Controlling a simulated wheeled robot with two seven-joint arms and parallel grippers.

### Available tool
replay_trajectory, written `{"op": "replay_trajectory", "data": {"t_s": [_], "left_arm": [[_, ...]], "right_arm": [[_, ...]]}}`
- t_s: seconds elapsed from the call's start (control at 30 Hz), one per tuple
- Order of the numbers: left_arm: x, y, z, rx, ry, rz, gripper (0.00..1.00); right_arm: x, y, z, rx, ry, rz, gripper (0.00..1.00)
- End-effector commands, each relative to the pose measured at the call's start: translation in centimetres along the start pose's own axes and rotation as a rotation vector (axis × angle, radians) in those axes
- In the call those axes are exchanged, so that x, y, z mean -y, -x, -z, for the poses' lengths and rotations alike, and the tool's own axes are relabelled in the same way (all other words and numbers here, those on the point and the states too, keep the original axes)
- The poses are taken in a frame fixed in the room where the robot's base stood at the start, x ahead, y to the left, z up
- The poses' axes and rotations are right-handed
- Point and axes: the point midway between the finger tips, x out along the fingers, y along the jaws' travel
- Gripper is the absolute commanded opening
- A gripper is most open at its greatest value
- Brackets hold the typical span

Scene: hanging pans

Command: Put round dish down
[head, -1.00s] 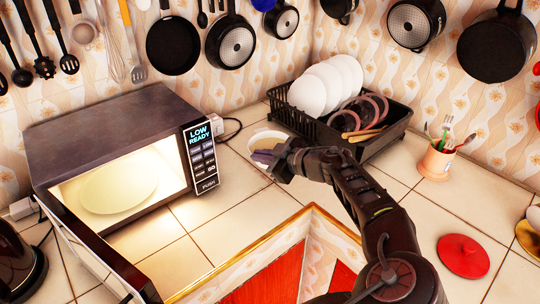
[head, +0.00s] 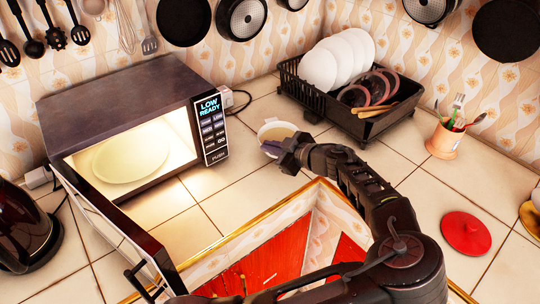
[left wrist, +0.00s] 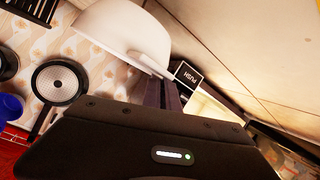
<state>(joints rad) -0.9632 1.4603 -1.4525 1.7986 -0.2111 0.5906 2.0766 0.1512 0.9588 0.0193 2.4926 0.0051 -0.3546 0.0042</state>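The round dish is a white bowl (head: 268,127) with a yellowish inside, in the head view between the microwave and the dish rack. My left gripper (head: 285,152) is at the bowl's near edge, its fingers shut on the rim. In the left wrist view the bowl (left wrist: 125,30) looms large and tilted, with its rim at the fingers (left wrist: 162,95). Whether the bowl touches the counter or hangs just above it, I cannot tell. My right gripper is not in view.
A lit microwave (head: 110,85) stands open at left with a pale plate (head: 130,152) inside. A black dish rack (head: 365,125) holds white plates behind the bowl. A utensil cup (head: 444,140) and red lid (head: 466,233) are at right. Tiled counter (head: 235,175) is clear around the bowl.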

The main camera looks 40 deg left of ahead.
Motion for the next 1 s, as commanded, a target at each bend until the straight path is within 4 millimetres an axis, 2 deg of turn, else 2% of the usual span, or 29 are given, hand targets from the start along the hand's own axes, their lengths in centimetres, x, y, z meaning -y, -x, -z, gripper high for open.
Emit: {"op": "replay_trajectory", "data": {"t_s": [0.3, 0.67, 0.7, 0.9, 1.0], "left_arm": [[1.2, -1.3, -2.9, -0.001, -0.001, 0.000, 0.00], [1.4, -1.5, -3.3, 0.000, 0.000, 0.000, 0.00], [1.3, -1.4, -3.2, 0.000, -0.001, 0.001, 0.07], [1.3, -1.4, -3.2, 0.000, -0.001, 0.001, 0.23], [1.3, -1.4, -3.2, 0.000, -0.001, 0.001, 0.26]], "right_arm": [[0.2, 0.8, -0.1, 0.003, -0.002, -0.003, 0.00], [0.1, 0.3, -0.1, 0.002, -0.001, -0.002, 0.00], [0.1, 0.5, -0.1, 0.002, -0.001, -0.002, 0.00], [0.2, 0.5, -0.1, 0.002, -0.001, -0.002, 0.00], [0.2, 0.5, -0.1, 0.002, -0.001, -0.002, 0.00]]}}
